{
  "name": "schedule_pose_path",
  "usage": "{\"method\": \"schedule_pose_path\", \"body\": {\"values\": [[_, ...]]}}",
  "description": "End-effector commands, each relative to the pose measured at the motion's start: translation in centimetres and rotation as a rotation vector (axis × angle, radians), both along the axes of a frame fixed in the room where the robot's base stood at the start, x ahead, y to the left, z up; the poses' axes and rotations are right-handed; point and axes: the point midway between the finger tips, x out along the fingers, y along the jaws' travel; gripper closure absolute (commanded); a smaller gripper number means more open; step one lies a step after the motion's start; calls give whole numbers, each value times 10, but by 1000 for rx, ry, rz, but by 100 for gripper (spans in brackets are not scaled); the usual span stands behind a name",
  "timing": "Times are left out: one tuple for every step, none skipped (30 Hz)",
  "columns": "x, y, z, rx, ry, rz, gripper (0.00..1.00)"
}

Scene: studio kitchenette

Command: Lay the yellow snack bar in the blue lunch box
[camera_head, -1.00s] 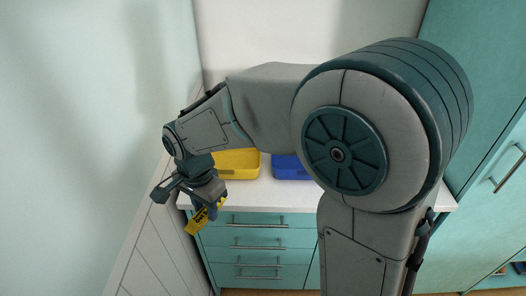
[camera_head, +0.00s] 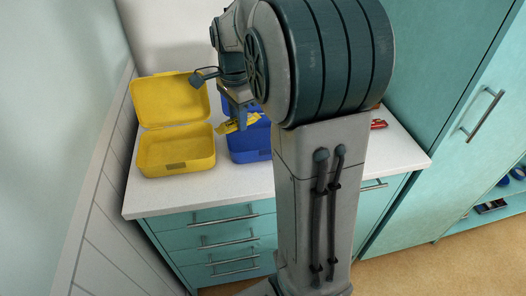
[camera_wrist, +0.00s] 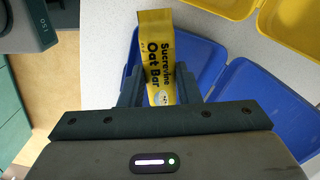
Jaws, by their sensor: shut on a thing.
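My gripper (camera_wrist: 162,95) is shut on the yellow snack bar (camera_wrist: 155,42), labelled "Oat Bar", which sticks out beyond the fingers in the wrist view. In the head view the bar (camera_head: 232,125) is held near the blue lunch box (camera_head: 249,143), around its upper left part; its exact height above the box is hard to tell. My arm hides the box's right and back parts in the head view. My gripper (camera_head: 238,112) is partly hidden by the arm.
An open yellow lunch box (camera_head: 178,150) stands on the white counter (camera_head: 205,186), left of the blue one. A small red thing (camera_head: 378,124) lies at the counter's right. Teal drawers (camera_head: 225,235) are below and a tall teal cabinet (camera_head: 440,90) stands right.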

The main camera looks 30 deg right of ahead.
Motion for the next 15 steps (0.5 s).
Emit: {"method": "schedule_pose_path", "body": {"values": [[-3,-34,-5,-1,-3,-79,93],[-7,-51,-4,0,-3,-119,93],[-12,-71,-2,0,-4,-168,93],[-16,-86,-2,0,-4,-202,93],[-20,-98,0,1,-3,-233,93],[-26,-114,1,0,-4,-269,93],[-30,-123,2,1,-3,-293,93],[-33,-132,3,1,-3,-314,93],[-38,-141,5,0,-4,-338,93],[-41,-147,6,0,-5,-352,93],[-43,-151,6,0,-3,-364,93],[-45,-155,7,0,-2,-374,93],[-46,-156,6,0,-2,-379,93],[-46,-155,6,1,-2,-383,93],[-45,-152,3,1,-1,-385,93]]}}
